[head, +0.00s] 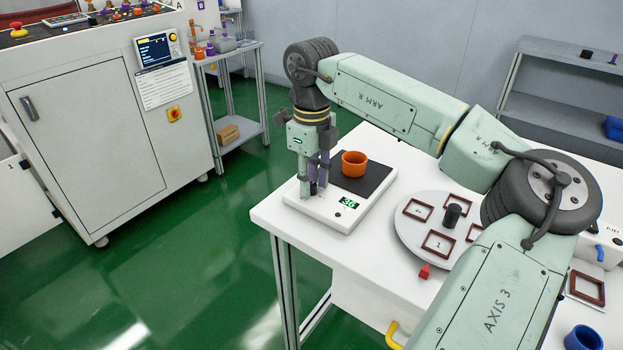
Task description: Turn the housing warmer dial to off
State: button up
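No housing warmer or dial with an off mark can be made out in the head view. My gripper (314,188) points down over the left part of a white scale (332,218) on the table. Its fingers look close together, with a purple part (324,166) showing at them. I cannot tell whether that part is held or belongs to something behind. The fingertips are low, near the scale's surface; contact is unclear.
An orange cup (354,164) stands on the scale's dark plate, right of my gripper. A round turntable (408,236) with brown frames lies further right. A white cabinet (90,140) with a control panel stands left, across green floor. A blue cup (583,338) is at bottom right.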

aim_at(312, 185)
jog(key=shift+o, duration=1.1)
notch_tip(312, 185, up, 12)
jog(key=shift+s+f, duration=0.1)
